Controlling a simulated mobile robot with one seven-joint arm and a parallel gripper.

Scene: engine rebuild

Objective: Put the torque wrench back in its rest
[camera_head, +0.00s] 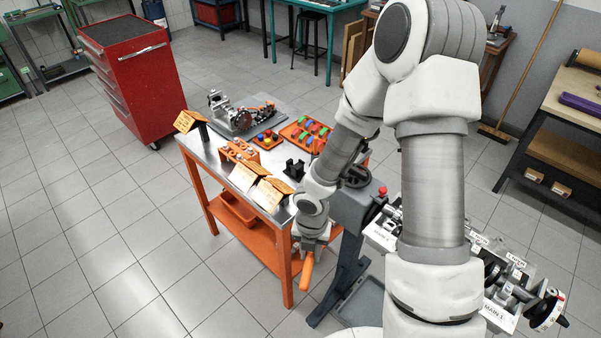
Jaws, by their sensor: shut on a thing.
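My gripper (310,245) is at the near right corner of the orange-legged metal table, just past its edge. It is shut on the torque wrench (306,271), of which mainly an orange handle shows, pointing down below the jaws. The rest of the wrench is hidden by my gripper and wrist. A pair of black upright holders (293,168) stands on the table behind my arm; they look like the wrench's rest, and no tool shows in them.
The metal table (210,153) holds an orange parts tray (304,135), a small tray of coloured pieces (267,140), an orange block (238,151), label cards (243,176) and a mechanical assembly (236,116). A grey engine stand (352,215) is close right of my gripper. Floor at left is clear.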

